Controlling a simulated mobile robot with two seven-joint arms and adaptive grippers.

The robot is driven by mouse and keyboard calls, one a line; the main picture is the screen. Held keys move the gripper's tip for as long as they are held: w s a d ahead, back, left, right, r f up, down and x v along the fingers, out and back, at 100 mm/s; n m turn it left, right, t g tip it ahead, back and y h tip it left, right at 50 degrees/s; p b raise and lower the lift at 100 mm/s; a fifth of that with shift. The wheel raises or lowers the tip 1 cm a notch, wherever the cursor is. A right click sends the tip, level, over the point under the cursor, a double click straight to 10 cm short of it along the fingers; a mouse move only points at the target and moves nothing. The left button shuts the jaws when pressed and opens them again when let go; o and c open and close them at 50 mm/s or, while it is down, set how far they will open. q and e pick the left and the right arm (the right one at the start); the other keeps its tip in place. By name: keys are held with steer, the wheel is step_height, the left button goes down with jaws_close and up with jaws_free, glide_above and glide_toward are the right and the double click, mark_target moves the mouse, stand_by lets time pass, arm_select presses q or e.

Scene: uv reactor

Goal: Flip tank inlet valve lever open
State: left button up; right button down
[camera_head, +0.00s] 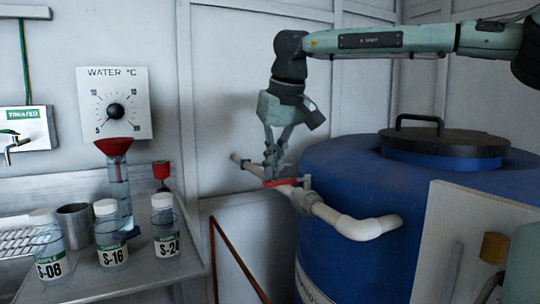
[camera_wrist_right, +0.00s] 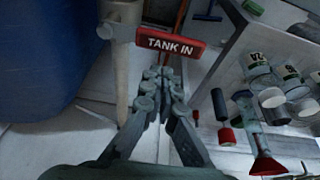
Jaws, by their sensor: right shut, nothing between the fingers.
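The tank inlet valve lever (camera_head: 288,182) is a red handle on the white pipe that runs into the blue tank. In the right wrist view the lever (camera_wrist_right: 170,43) reads "TANK IN" and sticks out sideways, crosswise to the pipe. My right gripper (camera_head: 272,168) comes down from above, beside the lever's free end. Its fingers are shut with nothing between them. In the right wrist view the fingertips (camera_wrist_right: 161,78) sit just below the lever; I cannot tell whether they touch it. My left gripper is not in view.
The blue tank (camera_head: 345,260) with a black lid stands right of the pipe (camera_head: 355,227). Sample bottles (camera_head: 165,225), a red funnel (camera_head: 114,147) and a metal cup stand on the left counter. A water temperature dial (camera_head: 115,105) is on the wall. A pale panel (camera_head: 460,250) stands at front right.

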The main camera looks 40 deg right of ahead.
steer(key=shift+s+a, duration=0.25)
steer(key=shift+s, duration=0.65)
steer(key=shift+s, duration=0.1)
steer(key=shift+a, duration=0.1)
